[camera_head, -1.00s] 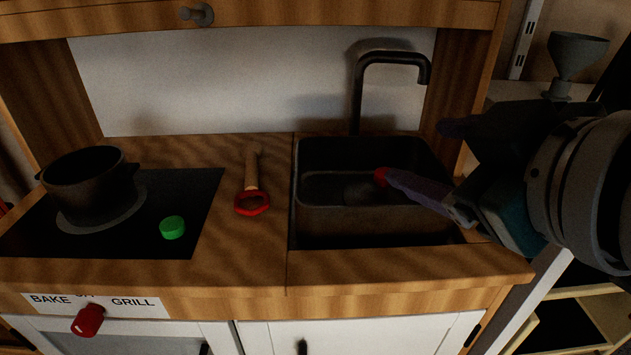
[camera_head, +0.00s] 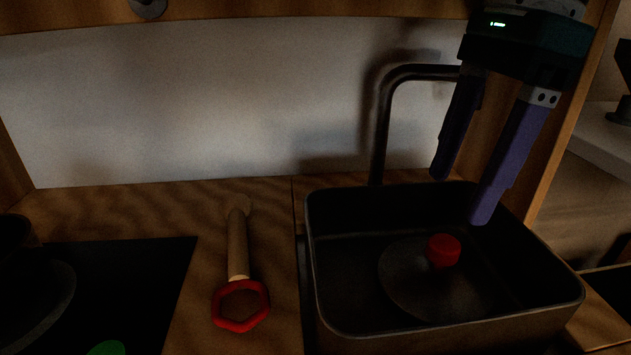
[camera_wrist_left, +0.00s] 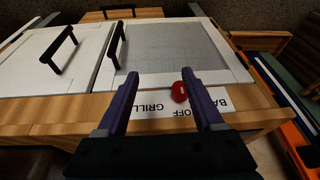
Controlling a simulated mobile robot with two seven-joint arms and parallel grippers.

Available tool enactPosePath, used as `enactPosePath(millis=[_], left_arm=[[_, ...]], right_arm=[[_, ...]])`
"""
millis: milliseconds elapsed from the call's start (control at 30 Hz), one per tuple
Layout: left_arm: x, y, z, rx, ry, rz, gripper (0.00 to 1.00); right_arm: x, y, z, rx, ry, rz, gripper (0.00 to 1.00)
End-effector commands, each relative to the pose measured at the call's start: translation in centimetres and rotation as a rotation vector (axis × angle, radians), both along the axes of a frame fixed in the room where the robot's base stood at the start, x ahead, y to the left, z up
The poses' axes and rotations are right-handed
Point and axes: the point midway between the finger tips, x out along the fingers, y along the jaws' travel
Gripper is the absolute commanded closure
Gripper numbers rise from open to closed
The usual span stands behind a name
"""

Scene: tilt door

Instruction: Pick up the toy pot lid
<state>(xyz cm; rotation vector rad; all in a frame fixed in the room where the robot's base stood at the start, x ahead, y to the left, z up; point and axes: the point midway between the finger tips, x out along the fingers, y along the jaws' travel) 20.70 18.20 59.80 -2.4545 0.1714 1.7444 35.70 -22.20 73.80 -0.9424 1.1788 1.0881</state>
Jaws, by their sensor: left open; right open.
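The toy pot lid, a dark round disc (camera_head: 405,283) with a red knob (camera_head: 443,250), lies inside the dark sink basin (camera_head: 345,322) in the head view. My right gripper (camera_head: 459,200) is open, with its purple fingers pointing down. It is over the back right part of the sink, above and behind the red knob, apart from the lid and empty. My left gripper (camera_wrist_left: 160,75) shows in the left wrist view, open and empty, near the front of the toy kitchen.
A black faucet (camera_head: 382,125) stands behind the sink, left of my right gripper. A red-ended wooden utensil (camera_head: 238,250) lies on the counter. A dark pot (camera_head: 15,240) and green piece (camera_head: 107,348) are at the left. A red dial (camera_wrist_left: 179,92) is on the front panel.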

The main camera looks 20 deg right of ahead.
Motion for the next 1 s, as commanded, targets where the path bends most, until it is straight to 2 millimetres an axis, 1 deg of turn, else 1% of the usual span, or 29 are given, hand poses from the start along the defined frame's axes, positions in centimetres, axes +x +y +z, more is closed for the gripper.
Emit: enactPosePath(millis=[33, 100, 367, 500, 600, 667, 867, 1000], left_arm=[[0.1, 0.0, -0.2, 0.000, -0.001, 0.000, 0.31], [0.1, 0.0, -0.6, 0.000, -0.001, 0.000, 0.31], [-0.6, 0.0, -2.2, 0.001, 0.018, 0.000, 0.31], [-0.5, 0.0, -3.6, 0.001, 0.017, 0.000, 0.31], [-0.5, 0.0, -4.0, 0.001, 0.016, 0.000, 0.31], [-0.5, 0.0, -4.0, 0.001, 0.016, 0.000, 0.31], [-0.4, 0.0, -3.9, 0.001, 0.015, 0.000, 0.31], [-0.4, 0.0, -3.8, 0.001, 0.013, 0.000, 0.31]], right_arm=[[0.0, -0.7, -0.3, -0.025, 0.005, -0.003, 0.29], [0.0, -0.9, -1.0, -0.039, 0.008, -0.005, 0.29], [0.2, -0.3, -3.6, -0.035, 0.008, -0.003, 0.29], [0.5, 0.3, -6.0, -0.033, 0.008, -0.003, 0.29], [0.6, 0.5, -7.2, -0.034, 0.009, -0.003, 0.29], [0.6, 0.5, -7.4, -0.033, 0.008, -0.003, 0.29], [0.6, 0.5, -7.3, -0.032, 0.007, -0.003, 0.30], [0.6, 0.5, -7.3, -0.032, 0.007, -0.003, 0.46]])
